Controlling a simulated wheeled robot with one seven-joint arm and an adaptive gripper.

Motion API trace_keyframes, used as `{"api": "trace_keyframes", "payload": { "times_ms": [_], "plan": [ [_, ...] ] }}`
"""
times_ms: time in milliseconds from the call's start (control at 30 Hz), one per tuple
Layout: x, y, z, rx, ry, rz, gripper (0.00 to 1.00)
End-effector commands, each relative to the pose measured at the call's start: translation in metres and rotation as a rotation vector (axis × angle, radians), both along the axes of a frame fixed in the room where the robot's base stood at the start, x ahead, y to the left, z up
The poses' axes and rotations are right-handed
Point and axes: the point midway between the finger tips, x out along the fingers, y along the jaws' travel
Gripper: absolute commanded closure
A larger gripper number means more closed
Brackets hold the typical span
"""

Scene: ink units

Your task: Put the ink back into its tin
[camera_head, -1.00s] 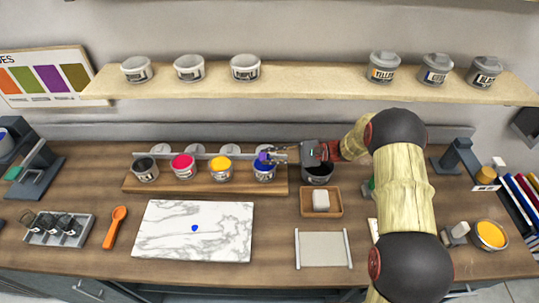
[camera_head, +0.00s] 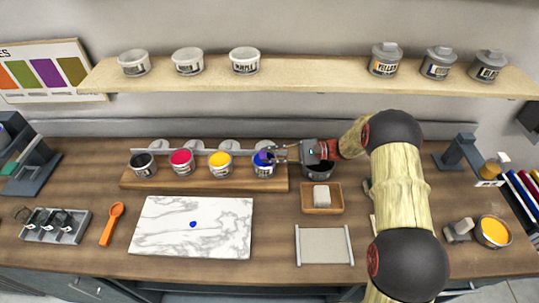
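A blue ink tin (camera_head: 263,169) stands at the right end of a row of open tins on a wooden rack. My gripper (camera_head: 269,153) is right at the top of this tin, reaching in from the right, with a small purple-blue patch at its fingertips. Whether the fingers hold anything is too small to tell. A small blue ink dab (camera_head: 193,224) lies on the white marble slab (camera_head: 225,243) in front of the rack.
Black (camera_head: 142,165), red (camera_head: 181,163) and yellow (camera_head: 220,165) tins share the rack (camera_head: 165,185). A dark pot (camera_head: 318,170) stands under my gripper's wrist. An orange spoon (camera_head: 112,224) lies left of the slab. A wooden tray (camera_head: 308,208) holds a pale block.

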Motion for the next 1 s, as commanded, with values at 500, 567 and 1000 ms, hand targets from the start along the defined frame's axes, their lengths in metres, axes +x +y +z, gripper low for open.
{"api": "trace_keyframes", "payload": {
  "times_ms": [500, 567, 1000],
  "plan": [
    [0.000, 0.000, 0.020, 0.000, -0.001, 0.000, 1.00],
    [0.000, 0.000, 0.027, 0.000, -0.001, 0.000, 1.00],
    [0.000, 0.000, 0.075, 0.000, -0.001, 0.000, 1.00]
  ]
}}
